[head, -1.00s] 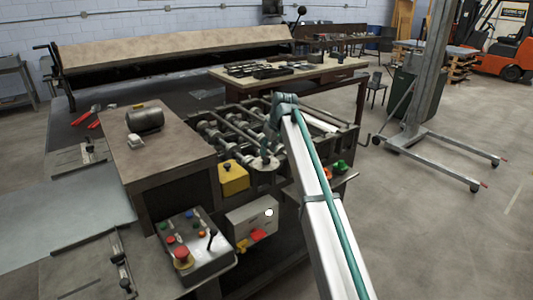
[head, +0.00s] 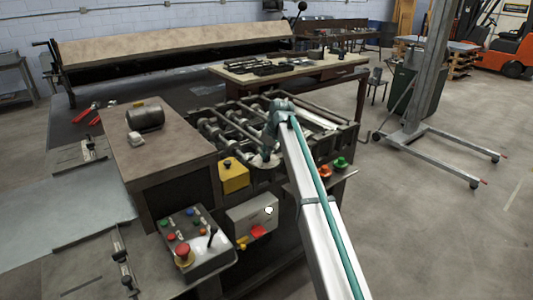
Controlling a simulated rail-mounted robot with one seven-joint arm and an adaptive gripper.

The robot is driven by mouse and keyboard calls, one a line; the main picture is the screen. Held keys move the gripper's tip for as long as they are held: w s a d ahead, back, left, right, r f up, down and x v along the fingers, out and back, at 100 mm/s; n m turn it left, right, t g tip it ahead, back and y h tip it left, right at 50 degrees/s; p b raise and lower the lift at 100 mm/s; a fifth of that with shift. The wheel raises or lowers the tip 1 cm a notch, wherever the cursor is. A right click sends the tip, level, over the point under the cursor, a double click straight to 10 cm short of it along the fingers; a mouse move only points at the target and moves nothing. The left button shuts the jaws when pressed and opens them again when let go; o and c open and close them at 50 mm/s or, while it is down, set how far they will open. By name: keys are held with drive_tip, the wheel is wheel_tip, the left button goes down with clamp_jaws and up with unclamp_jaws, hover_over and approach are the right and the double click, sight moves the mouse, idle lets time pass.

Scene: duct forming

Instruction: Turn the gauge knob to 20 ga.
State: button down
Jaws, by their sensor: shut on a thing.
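The roll-forming machine (head: 232,120), with its rows of rollers and shafts, stands mid-picture. My gripper (head: 265,157) points down at a pale round plate (head: 258,164) on the machine's near side, just above and right of a yellow box. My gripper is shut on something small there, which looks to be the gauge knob. The jaws and wrist hide the knob, so its pointer and the gauge marks cannot be read. My arm comes in from the lower right and covers part of the machine's front.
The yellow box (head: 234,176) sits just left of the gripper. Orange and green buttons (head: 340,163) are right of my arm. A grey switch box (head: 252,213) and a control panel (head: 200,245) stand below. The floor at right is open, with a lift post (head: 432,80).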

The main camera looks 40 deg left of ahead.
drive_tip(key=shift+m, duration=0.4)
drive_tip(key=m+t+b, duration=0.1)
drive_tip(key=m, duration=0.1)
drive_tip(key=shift+s+f+m, duration=0.1)
drive_tip(key=shift+m, duration=0.3)
drive_tip(key=m+t+h+b, duration=0.1)
drive_tip(key=m, duration=0.2)
drive_tip(key=shift+a+m+t, duration=0.15)
drive_tip(key=shift+m+t, duration=0.15)
drive_tip(key=m+h, duration=0.1)
drive_tip(key=m, duration=0.2)
drive_tip(key=shift+a+m+t+b, duration=0.1)
drive_tip(key=shift+m+t+b, duration=0.2)
drive_tip(key=shift+b, duration=0.05)
drive_tip(key=m+h+b, duration=0.1)
drive_tip(key=m, duration=0.2)
drive_tip(key=shift+a+m+h, duration=0.1)
drive_tip(key=shift+m+h, duration=0.2)
drive_tip(key=shift+h, duration=0.1)
drive_tip(key=m+h+b, duration=0.1)
drive_tip(key=m+h, duration=0.1)
drive_tip(key=m, duration=0.4)
drive_tip(key=m+h+p, duration=0.1)
drive_tip(key=shift+r+m, duration=0.3)
drive_tip(key=shift+f+m+g+p, duration=0.1)
drive_tip(key=shift+m+g+p, duration=0.4)
drive_tip(key=shift+m+p, duration=0.7)
drive_tip(key=shift+f+h, duration=0.1)
drive_tip(key=shift+h, duration=0.2)
